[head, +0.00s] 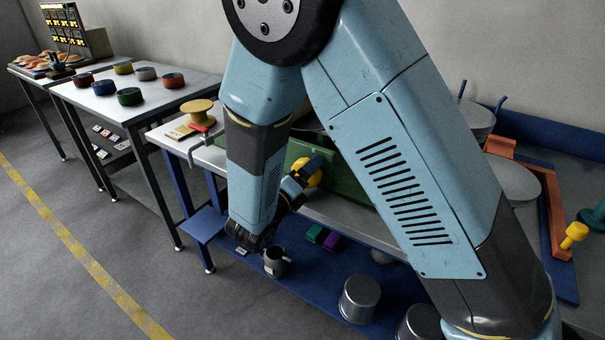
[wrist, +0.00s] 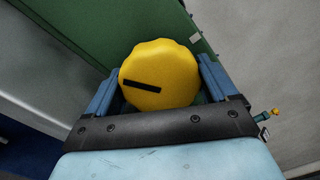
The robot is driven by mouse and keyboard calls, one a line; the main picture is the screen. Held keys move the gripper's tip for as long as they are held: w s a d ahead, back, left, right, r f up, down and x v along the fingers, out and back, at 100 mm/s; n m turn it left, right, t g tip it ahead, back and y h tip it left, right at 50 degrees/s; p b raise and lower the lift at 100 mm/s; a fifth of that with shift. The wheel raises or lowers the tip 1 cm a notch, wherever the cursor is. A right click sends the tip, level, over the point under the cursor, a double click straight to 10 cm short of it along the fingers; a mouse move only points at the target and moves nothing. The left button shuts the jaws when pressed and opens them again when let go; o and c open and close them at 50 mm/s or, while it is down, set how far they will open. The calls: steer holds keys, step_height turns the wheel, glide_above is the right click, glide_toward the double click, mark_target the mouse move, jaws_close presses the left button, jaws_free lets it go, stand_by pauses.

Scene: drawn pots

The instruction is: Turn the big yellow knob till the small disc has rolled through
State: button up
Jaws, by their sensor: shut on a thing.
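In the head view my gripper (head: 305,178) reaches the knob from the front. My arm hides much of the green box (head: 345,178). I see no small disc that I can make out.
Left tables hold several coloured round tins (head: 130,96). A yellow spool (head: 198,112) stands on the bench left of my arm. A grey mug (head: 277,262) and metal pots (head: 359,300) sit on the blue lower shelf. The floor at left is clear.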

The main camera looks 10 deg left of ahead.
steer(key=m, duration=0.3)
steer(key=shift+s+f+m, duration=0.1)
steer(key=shift+f+m, duration=0.15)
steer(key=shift+m, duration=0.15)
steer(key=shift+o, duration=0.2)
steer(key=m, duration=0.3)
steer(key=shift+m, duration=0.3)
steer(key=m, duration=0.6)
steer(key=shift+a+m, duration=0.1)
steer(key=shift+m, duration=0.2)
steer(key=m, duration=0.9)
steer(key=shift+m, duration=0.3)
steer(key=o, duration=0.8)
steer(key=shift+r, duration=0.1)
